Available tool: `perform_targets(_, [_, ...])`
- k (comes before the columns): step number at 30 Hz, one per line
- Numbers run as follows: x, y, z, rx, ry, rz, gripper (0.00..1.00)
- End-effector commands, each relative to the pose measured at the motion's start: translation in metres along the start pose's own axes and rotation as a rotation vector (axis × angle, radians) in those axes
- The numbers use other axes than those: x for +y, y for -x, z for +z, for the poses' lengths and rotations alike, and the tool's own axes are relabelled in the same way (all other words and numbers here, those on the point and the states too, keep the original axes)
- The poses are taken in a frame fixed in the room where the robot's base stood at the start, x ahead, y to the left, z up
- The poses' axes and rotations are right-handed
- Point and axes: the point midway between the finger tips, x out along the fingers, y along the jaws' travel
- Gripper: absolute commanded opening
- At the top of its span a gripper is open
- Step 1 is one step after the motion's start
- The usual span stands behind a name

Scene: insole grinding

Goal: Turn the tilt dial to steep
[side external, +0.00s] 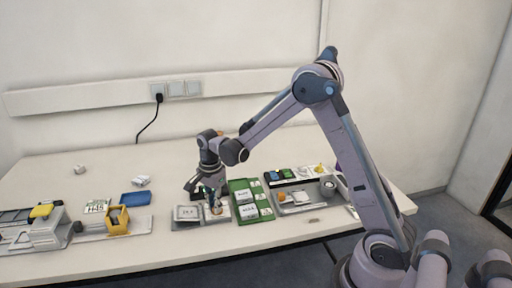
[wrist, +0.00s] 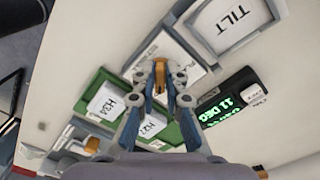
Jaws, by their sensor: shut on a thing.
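An orange-brown knob (wrist: 158,68) stands on a white plate (wrist: 188,52) with partly hidden lettering. My gripper (wrist: 160,88) is closed around this knob, one finger on each side. Fingers hide part of the knob, and I cannot read its setting. A grey-framed box with a white TILT label (wrist: 231,20) sits beside the plate at the upper right of the wrist view. In the side view my gripper (side external: 212,203) points down at the plate, just right of the labelled box (side external: 187,212).
A green tray (side external: 241,187) with white labelled blocks (side external: 244,196) lies close to the right of my gripper. A black display with green text (wrist: 228,104) is near the plate. A blue tray (side external: 135,198) and a yellow holder (side external: 118,219) stand left. The table's back is mostly clear.

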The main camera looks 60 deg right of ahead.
Motion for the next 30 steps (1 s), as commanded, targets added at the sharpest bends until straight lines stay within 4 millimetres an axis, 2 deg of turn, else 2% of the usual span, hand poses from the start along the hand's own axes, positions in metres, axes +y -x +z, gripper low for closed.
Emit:
perform_targets(9, [-0.0003, -0.0011, -0.0003, 0.000, -0.066, 0.001, 0.00])
perform_targets(20, [-0.0002, -0.0011, -0.0004, 0.000, -0.069, 0.001, 0.00])
perform_targets(21, [-0.0002, -0.0011, -0.0004, 0.000, -0.069, 0.001, 0.14])
perform_targets(23, [-0.0001, -0.0011, -0.0004, 0.000, -0.069, 0.001, 0.31])
perform_targets(24, [-0.0001, -0.0010, -0.0004, 0.000, -0.069, 0.001, 0.34])
perform_targets(30, [-0.0003, -0.0005, -0.0003, 0.000, -0.068, 0.000, 0.34])
